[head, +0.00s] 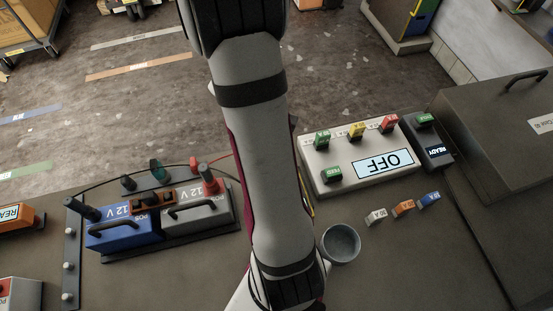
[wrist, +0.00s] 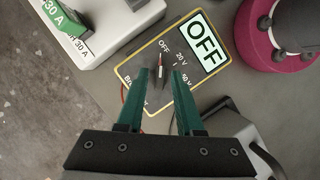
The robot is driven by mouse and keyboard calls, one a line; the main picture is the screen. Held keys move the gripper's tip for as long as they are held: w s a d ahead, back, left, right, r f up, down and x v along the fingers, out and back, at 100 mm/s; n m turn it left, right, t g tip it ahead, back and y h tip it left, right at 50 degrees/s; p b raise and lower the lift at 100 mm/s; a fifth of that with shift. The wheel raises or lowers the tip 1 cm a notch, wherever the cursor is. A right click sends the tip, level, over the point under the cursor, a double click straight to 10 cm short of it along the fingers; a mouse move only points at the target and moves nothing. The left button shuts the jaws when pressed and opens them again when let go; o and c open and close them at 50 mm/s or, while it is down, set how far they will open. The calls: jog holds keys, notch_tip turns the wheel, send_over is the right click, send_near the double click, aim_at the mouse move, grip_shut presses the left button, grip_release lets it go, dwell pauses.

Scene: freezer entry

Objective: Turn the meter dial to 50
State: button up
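The meter (wrist: 133,68) is a dark box with a yellow border, and its screen (wrist: 203,45) reads OFF. Marks for OFF, 20 V and 50 V are printed beside its dial (wrist: 160,66). The dial is a narrow dark knob with a light and red pointer line; the line appears nearest OFF, though I cannot tell exactly. My gripper (wrist: 164,74) has two green fingers, parted, with their tips either side of the dial and gaps visible. I cannot tell whether either tip touches it. In the head view my arm hides nearly all of the meter; only a yellow-edged sliver shows.
A white panel (head: 347,182) with coloured fuse-like plugs and an OFF screen stands to the right. A grey cup (head: 340,243) and several small loose plugs lie near it. Blue and grey 12 V batteries (head: 122,233) with cables stand left. A dark case (head: 510,130) bounds the right.

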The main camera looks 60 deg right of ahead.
grip_shut()
jog(key=m, duration=0.2)
jog(key=m+y, duration=0.1)
jog(key=m, duration=0.1)
jog(key=shift+d+y, duration=0.15)
jog(key=shift+y, duration=0.15)
jog(key=m, duration=0.2)
jog(key=m+t+y, duration=0.1)
jog(key=m, duration=0.1)
jog(key=shift+d+m+y, duration=0.1)
jog(key=shift+m+y, duration=0.2)
jog(key=m+t, duration=0.1)
jog(key=m, duration=0.2)
jog(key=m+t+y, duration=0.1)
jog(key=m, duration=0.2)
jog(key=shift+s+d, duration=0.1)
jog(key=shift+s, duration=0.1)
jog(key=m+t, duration=0.1)
jog(key=m, duration=0.4)
jog(key=shift+s+t+y, duration=0.1)
jog(key=shift+t+y, duration=0.3)
jog(key=shift+m, duration=0.3)
